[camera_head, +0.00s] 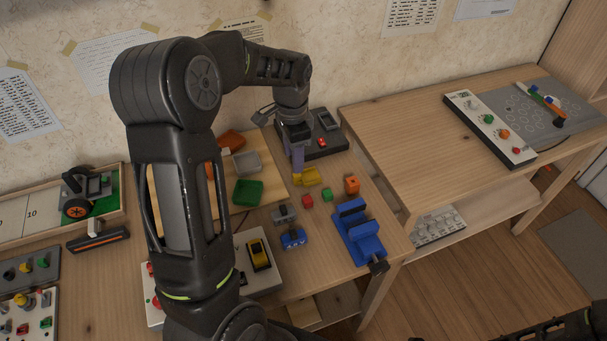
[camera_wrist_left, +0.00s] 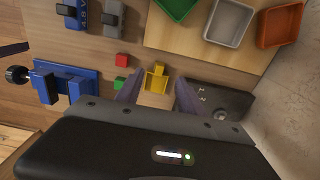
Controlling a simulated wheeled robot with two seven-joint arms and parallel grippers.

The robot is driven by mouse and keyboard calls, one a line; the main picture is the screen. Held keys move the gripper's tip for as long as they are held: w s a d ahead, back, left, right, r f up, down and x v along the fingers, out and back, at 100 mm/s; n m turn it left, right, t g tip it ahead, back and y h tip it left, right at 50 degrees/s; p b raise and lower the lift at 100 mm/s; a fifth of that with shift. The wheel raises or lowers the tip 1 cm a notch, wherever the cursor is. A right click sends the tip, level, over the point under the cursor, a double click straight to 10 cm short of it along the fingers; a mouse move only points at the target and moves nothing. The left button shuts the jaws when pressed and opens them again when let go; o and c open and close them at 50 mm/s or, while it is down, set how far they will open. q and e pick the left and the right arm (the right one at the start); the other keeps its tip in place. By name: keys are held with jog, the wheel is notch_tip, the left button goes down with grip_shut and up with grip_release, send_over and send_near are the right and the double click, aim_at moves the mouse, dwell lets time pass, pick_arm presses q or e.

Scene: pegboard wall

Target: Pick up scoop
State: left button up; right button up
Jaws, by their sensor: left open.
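The yellow scoop (camera_head: 311,176) lies on the wooden table, just in front of the dark grey device. In the left wrist view the scoop (camera_wrist_left: 156,82) shows between the two purple fingers, with its short yellow end pointing up in the picture. My left gripper (camera_head: 297,170) points down over the table at the scoop's left end in the head view. In the left wrist view my left gripper (camera_wrist_left: 159,84) is open, with a finger on each side of the scoop and gaps between. I cannot tell whether the fingertips touch the table. My right gripper is out of view.
A red cube (camera_head: 307,201), a green cube (camera_head: 326,194) and an orange block (camera_head: 352,184) stand close by. A blue vise (camera_head: 358,238) is at the table's front right. Green (camera_head: 247,192), grey (camera_head: 247,162) and orange (camera_head: 231,140) trays sit on a board to the left.

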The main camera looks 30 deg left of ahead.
aim_at(307, 176)
pick_arm(q)
jog(key=shift+f, duration=1.3)
jog(key=shift+w+d+f+p, duration=0.15)
jog(key=shift+f+p, duration=0.5)
jog(key=shift+f, duration=2)
grip_shut()
